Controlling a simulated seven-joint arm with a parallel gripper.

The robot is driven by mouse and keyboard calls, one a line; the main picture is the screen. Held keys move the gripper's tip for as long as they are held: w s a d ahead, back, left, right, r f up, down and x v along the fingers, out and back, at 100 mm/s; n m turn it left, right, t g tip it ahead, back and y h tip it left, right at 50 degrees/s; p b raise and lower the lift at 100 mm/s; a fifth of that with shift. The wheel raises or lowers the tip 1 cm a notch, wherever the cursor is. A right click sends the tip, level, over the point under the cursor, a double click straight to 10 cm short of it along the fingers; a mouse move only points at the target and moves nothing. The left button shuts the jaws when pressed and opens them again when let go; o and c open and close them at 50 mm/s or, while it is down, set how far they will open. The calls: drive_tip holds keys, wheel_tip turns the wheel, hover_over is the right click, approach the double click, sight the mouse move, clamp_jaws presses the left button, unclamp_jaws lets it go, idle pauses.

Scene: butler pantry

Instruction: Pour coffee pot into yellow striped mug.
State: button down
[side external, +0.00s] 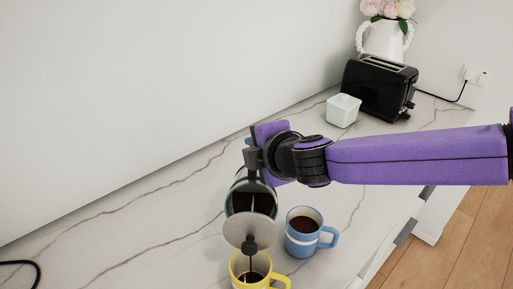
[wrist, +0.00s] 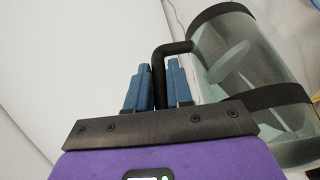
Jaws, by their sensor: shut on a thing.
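The coffee pot (side external: 241,200) is a glass press with dark bands, a round metal lid (side external: 250,231) and a black knob. It is tilted steeply, lid end down, over the yellow striped mug (side external: 238,267) at the bottom edge. Dark coffee shows in the pot and in the mug, and a thin dark line runs between the lid and the mug. My gripper (wrist: 159,84) is shut on the pot's black handle (wrist: 158,62), with a blue finger on each side. The glass pot also fills the right of the wrist view (wrist: 235,60). The gripper's fingertips are mostly hidden in the side view.
A blue mug (side external: 296,240) with dark coffee stands just right of the pot. A black toaster (side external: 378,88), a small pale cup (side external: 343,111) and a white flower vase (side external: 384,40) stand at the back right. The marble counter (side external: 130,215) is mostly clear at left.

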drive_tip(key=shift+s+r+n+t+y, duration=0.3)
drive_tip(key=shift+s+r+n+t, duration=0.1)
drive_tip(key=shift+s+r+t, duration=1.05)
idle(2.9)
drive_tip(key=shift+w+f+g, duration=0.25)
drive_tip(key=shift+w, duration=0.15)
idle(2.5)
